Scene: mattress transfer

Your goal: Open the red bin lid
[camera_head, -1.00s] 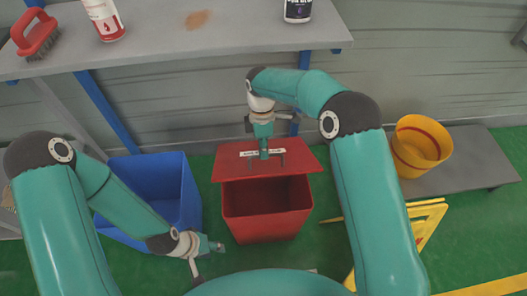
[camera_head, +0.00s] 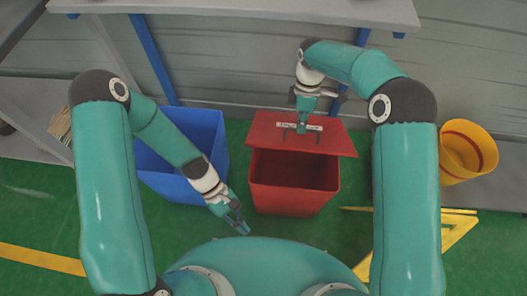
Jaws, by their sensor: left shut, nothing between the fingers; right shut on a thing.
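The red bin (camera_head: 293,188) stands on the green floor in the middle of the view. Its red lid (camera_head: 265,133) is shifted toward the back, so the dark inside of the bin shows at the front. My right gripper (camera_head: 302,128) points down at the lid and is shut on the lid's handle (camera_head: 318,137), next to a small white label. The exact finger contact is too small to see well. My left gripper (camera_head: 240,226) is shut and empty, low at the front left of the red bin, apart from it.
A blue bin (camera_head: 205,135) stands to the left of the red bin. A grey shelf (camera_head: 250,6) overhangs the back.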

